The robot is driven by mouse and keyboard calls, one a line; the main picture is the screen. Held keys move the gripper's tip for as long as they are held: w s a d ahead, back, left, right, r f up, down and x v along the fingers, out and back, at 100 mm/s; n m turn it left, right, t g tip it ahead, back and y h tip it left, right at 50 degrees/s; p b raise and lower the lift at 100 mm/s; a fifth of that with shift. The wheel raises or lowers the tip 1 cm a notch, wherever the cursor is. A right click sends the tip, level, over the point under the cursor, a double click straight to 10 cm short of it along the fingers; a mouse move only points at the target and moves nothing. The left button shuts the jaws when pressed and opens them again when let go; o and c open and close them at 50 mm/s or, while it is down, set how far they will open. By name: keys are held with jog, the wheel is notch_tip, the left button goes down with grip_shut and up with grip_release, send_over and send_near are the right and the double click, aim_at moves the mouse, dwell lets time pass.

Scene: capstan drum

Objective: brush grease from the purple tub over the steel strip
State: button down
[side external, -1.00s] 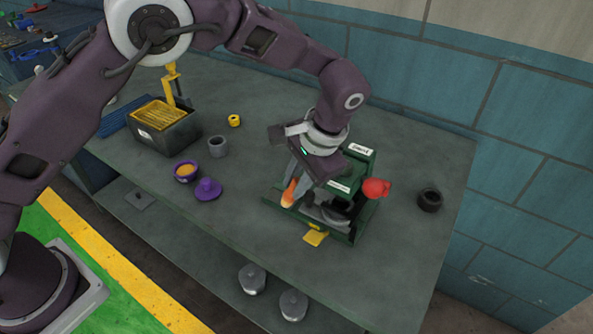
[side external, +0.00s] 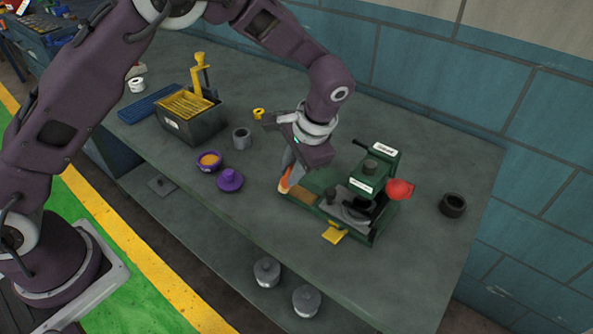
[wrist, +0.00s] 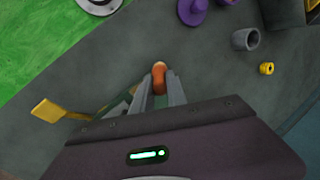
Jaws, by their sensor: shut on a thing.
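My gripper (side external: 290,168) is shut on a brush with an orange handle (side external: 285,181), pointing down at the left end of the green machine. The brush also shows between my fingers in the wrist view (wrist: 159,75); its bristles are not clear. The purple tub (side external: 209,161), open with orange-yellow grease inside, stands to the left of my gripper. Its purple lid (side external: 230,180) lies beside it and shows in the wrist view (wrist: 192,10). The green machine (side external: 372,176) has grey metal parts and a dark drum; I cannot pick out the steel strip for certain.
A grey cup (side external: 242,138) and a yellow ring (side external: 259,114) stand behind the tub. A dark box with a yellow grate (side external: 190,122) is further left. A red knob (side external: 399,189) and a yellow pedal (side external: 335,232) stick out from the machine. A black ring (side external: 452,205) lies at right.

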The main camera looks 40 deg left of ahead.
jog(key=shift+d, duration=3.15)
jog(key=shift+d+r, duration=0.1)
jog(key=shift+d, duration=0.15)
notch_tip(320, 180, up, 8)
jog(key=shift+a, duration=0.1)
notch_tip(320, 180, down, 6)
jog(key=w+a+h, duration=0.1)
jog(key=h, duration=0.2)
jog(key=shift+w+a+h, duration=0.3)
jog(key=shift+w+h, duration=0.05)
jog(key=shift+h, duration=0.05)
jog(key=shift+f, duration=1.1)
